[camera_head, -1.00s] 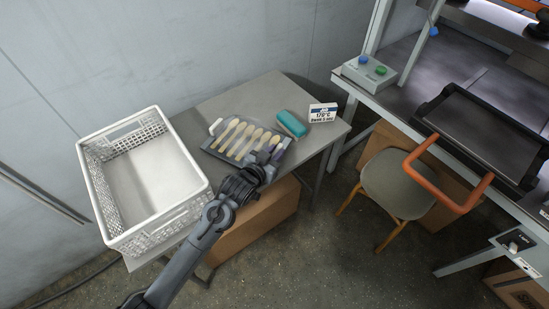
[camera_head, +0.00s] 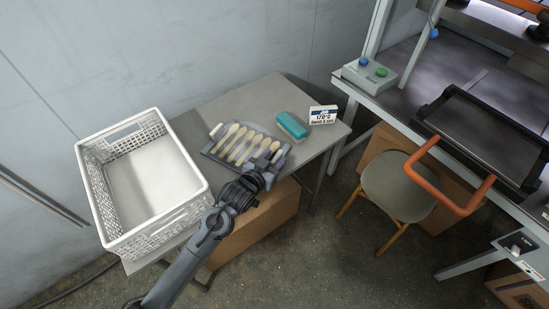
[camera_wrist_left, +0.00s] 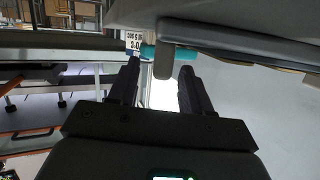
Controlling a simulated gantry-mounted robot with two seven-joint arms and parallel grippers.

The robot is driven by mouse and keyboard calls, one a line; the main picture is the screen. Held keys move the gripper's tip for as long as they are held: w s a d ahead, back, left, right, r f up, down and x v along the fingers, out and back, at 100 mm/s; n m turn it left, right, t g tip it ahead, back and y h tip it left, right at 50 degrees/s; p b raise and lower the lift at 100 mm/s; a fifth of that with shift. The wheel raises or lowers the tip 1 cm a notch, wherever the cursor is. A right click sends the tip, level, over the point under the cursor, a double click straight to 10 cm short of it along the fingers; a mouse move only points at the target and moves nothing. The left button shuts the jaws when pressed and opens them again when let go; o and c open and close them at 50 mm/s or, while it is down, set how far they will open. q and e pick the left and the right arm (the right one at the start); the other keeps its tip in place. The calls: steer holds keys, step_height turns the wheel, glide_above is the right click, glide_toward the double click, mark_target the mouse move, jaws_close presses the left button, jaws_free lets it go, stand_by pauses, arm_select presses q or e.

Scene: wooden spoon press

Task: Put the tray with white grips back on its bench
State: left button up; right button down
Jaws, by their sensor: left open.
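The tray (camera_head: 208,152) with white grips lies on the grey bench, with several wooden spoons in a row on it. Its left white grip (camera_head: 216,130) shows clearly; its right end is partly hidden by my left gripper. My left gripper (camera_head: 277,157) is open at that right end. In the left wrist view, the two fingers (camera_wrist_left: 158,78) stand apart, with a grip (camera_wrist_left: 165,63) of the tray, grey in shadow, between their tips. My right gripper is not in view.
A white crate (camera_head: 203,190) stands left of the tray on the bench (camera_head: 232,101). A teal block (camera_head: 292,125) and a sign (camera_head: 323,115) stand beyond the tray. A stool (camera_head: 398,185) and a press table with a dark orange-handled tray (camera_head: 480,130) are at right.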

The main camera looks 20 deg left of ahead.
arm_select(q)
steer(key=p+v, duration=0.3)
steer(key=v, duration=0.8)
steer(key=s+f+g, duration=0.2)
steer(key=s+g, duration=0.1)
steer(key=s, duration=0.5)
steer(key=s+f+g+y, duration=0.1)
steer(key=s+g, duration=0.3)
steer(key=s, duration=0.4)
steer(key=s+f+g, duration=0.3)
steer(key=s, duration=0.5)
steer(key=shift+s+a+f+g+y, duration=0.2)
steer(key=shift+a+f+g+y, duration=0.15)
steer(key=shift+a+g+y, duration=0.05)
step_height(320, 180, up, 44)
steer(key=p, duration=4.4)
